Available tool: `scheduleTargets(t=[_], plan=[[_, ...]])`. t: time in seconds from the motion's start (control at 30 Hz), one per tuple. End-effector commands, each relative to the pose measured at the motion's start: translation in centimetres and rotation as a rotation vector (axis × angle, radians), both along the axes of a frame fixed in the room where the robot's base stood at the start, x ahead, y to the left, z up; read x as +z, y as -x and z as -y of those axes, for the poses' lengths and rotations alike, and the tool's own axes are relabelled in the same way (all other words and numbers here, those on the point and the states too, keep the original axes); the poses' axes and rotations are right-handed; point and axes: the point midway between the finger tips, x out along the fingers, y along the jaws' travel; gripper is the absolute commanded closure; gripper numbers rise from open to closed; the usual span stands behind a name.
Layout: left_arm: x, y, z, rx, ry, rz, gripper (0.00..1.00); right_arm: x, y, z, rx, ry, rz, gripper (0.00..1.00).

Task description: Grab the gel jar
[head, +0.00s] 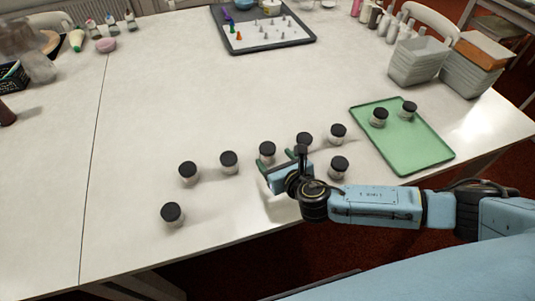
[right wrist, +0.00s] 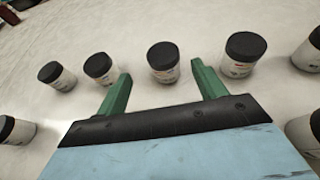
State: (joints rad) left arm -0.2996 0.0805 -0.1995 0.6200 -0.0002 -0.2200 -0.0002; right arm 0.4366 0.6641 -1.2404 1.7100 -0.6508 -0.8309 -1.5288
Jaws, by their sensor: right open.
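Several small white gel jars with black lids stand upright on the white table. One gel jar (head: 267,153) is just beyond my right gripper (head: 278,160) in the head view. In the right wrist view a jar (right wrist: 164,66) stands ahead of the gap between the two green fingers of the gripper (right wrist: 160,78). Another jar (right wrist: 243,54) stands beyond the right finger, and one more (right wrist: 101,69) beyond the left finger. My right gripper is open, with nothing between its fingers. My left gripper is out of view.
A green tray (head: 425,150) at the right holds two jars (head: 379,118). A dark-rimmed board (head: 235,45) with small pieces lies at the back. Stacked white containers (head: 415,65) stand at the back right. The middle of the table (head: 200,90) is clear.

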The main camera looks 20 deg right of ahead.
Motion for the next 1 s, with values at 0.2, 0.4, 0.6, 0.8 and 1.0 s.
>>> scheduleTargets(t=[0.2, 0.4, 0.6, 0.8, 1.0], plan=[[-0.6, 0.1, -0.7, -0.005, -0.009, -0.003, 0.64, -0.9, -2.0, -0.3, -0.001, -0.001, 0.0, 0.3], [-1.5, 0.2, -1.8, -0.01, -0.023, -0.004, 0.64, -1.9, -4.2, -0.3, -0.003, -0.002, 0.001, 0.3], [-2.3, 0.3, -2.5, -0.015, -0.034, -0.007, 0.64, -2.9, -6.4, -0.5, -0.003, -0.002, 0.0, 0.3], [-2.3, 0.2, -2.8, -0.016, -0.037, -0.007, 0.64, -3.0, -6.7, -0.6, -0.002, -0.003, -0.003, 0.3], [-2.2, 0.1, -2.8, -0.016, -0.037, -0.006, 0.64, -3.0, -6.7, -0.5, -0.002, -0.003, -0.002, 0.43]])
